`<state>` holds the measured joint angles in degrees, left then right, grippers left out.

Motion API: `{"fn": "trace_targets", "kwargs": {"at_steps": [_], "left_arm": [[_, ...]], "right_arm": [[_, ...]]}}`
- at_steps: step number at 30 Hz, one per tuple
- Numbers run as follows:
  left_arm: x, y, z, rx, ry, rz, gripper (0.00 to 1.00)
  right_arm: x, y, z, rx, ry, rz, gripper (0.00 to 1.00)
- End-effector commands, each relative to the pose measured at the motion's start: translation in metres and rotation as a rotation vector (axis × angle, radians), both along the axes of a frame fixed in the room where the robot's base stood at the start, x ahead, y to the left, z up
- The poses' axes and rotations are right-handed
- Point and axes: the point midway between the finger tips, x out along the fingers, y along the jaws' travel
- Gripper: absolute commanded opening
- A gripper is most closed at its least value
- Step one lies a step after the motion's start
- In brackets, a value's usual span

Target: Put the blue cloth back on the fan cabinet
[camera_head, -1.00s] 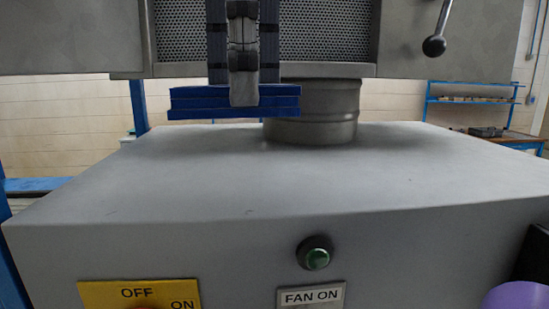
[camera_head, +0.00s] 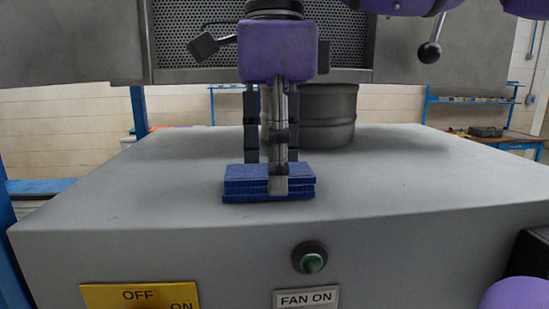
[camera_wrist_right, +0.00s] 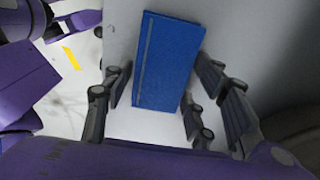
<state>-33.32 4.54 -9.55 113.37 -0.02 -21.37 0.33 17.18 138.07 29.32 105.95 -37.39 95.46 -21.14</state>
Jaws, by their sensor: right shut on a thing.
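The blue cloth (camera_head: 238,184) is a folded, layered rectangle at the top of the grey fan cabinet (camera_head: 400,190), close behind its front edge. I cannot tell for sure whether its underside touches the cabinet top. My right gripper (camera_head: 276,170) points down from above and is shut on the cloth, with its fingers along the cloth's sides. In the right wrist view the cloth (camera_wrist_right: 168,62) lies between the fingers, its long side running away from the palm. The gripper hides part of the cloth in the head view. My left gripper is not in view.
A round metal duct (camera_head: 328,115) rises from the cabinet top behind the cloth. A perforated metal panel (camera_head: 190,40) and a lever with a black knob (camera_head: 430,51) are above. The front carries a green button (camera_head: 310,258). The cabinet top is bare to either side.

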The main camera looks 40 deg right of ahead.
Motion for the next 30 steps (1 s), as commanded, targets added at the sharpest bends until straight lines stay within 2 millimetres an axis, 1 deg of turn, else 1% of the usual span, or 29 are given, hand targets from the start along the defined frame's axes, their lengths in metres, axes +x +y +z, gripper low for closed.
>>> {"fn": "trace_targets", "kwargs": {"at_steps": [5, 6, 10, 18, 22, 26, 30], "left_arm": [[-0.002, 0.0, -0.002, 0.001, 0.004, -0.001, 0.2], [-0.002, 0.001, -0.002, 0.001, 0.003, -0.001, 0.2], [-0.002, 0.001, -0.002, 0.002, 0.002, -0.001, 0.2], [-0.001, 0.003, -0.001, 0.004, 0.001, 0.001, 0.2], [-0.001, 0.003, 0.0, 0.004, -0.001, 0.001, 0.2], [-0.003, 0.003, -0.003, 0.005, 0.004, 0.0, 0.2], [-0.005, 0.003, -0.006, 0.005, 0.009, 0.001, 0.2]], "right_arm": [[0.0, 0.0, -0.003, 0.001, 0.001, 0.001, 0.32], [0.0, 0.0, -0.003, 0.0, 0.0, 0.0, 0.55], [0.0, 0.0, -0.002, 0.0, 0.0, 0.0, 0.71], [0.0, 0.0, -0.002, 0.0, 0.0, 0.0, 0.71], [0.0, 0.0, 0.004, -0.001, -0.002, 0.0, 0.71], [0.001, 0.0, 0.022, -0.001, -0.003, -0.001, 0.71], [0.002, 0.0, 0.053, -0.001, -0.004, -0.002, 0.71]]}}
